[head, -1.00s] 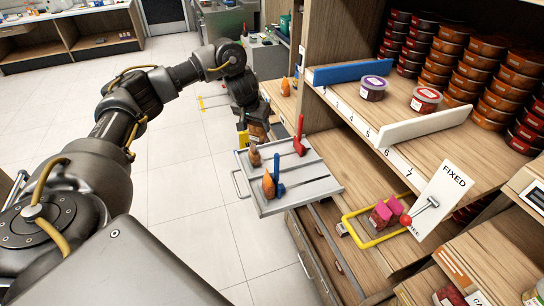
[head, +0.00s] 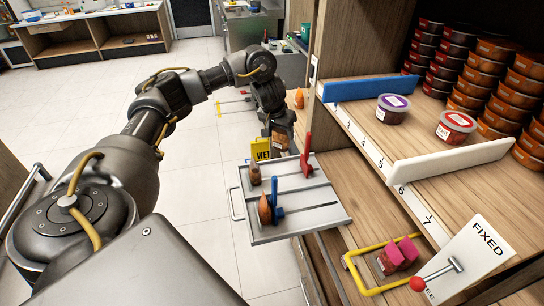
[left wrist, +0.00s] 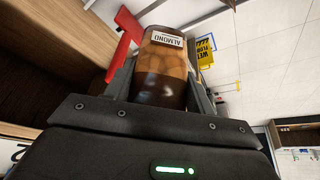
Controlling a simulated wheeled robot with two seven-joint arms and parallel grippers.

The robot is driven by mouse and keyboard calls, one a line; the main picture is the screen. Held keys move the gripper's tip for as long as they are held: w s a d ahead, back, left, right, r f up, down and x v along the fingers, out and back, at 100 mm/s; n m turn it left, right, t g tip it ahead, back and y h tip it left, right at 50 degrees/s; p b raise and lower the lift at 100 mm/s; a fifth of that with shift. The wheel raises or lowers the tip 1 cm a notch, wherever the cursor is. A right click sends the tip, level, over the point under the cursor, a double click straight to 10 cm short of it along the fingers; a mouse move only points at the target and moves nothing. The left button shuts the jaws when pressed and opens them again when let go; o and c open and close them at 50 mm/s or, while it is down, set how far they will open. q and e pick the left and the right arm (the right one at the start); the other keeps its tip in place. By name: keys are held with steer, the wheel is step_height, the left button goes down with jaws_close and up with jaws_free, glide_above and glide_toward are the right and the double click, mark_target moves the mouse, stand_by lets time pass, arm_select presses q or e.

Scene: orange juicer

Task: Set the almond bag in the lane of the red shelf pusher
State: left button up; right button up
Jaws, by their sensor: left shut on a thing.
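My left gripper (head: 279,138) is shut on the almond bag, just behind the far edge of the grey tray (head: 330,217). In the left wrist view the almond bag (left wrist: 163,68), brown with a white ALMOND label, sits between the fingers (left wrist: 160,88). In the head view the bag is mostly hidden by the gripper. The red shelf pusher (head: 307,158) stands upright at the tray's far right; it also shows in the left wrist view (left wrist: 124,45), left of the bag. A blue pusher (head: 277,200) stands nearer. My right gripper is not in view.
Two brown items, a small one (head: 255,174) and a larger one (head: 265,209), stand on the tray's left part. The wooden shelf (head: 425,135) with tubs rises at right. A yellow frame (head: 353,274) lies below it. Open floor is at left.

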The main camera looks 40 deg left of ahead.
mark_target(281, 142)
arm_select(q)
steer(key=f+b, duration=0.2)
steer(key=f, duration=0.2)
steer(key=shift+w+b, duration=0.3)
steer(key=shift+b, duration=0.1)
steer(key=shift+f, duration=0.2)
steer(key=shift+s+f+b, duration=0.15)
steer(key=shift+f+b, duration=0.1)
steer(key=shift+b, duration=0.05)
step_height(281, 142, down, 9)
steer(key=shift+r, duration=0.2)
steer(key=shift+f, duration=0.45)
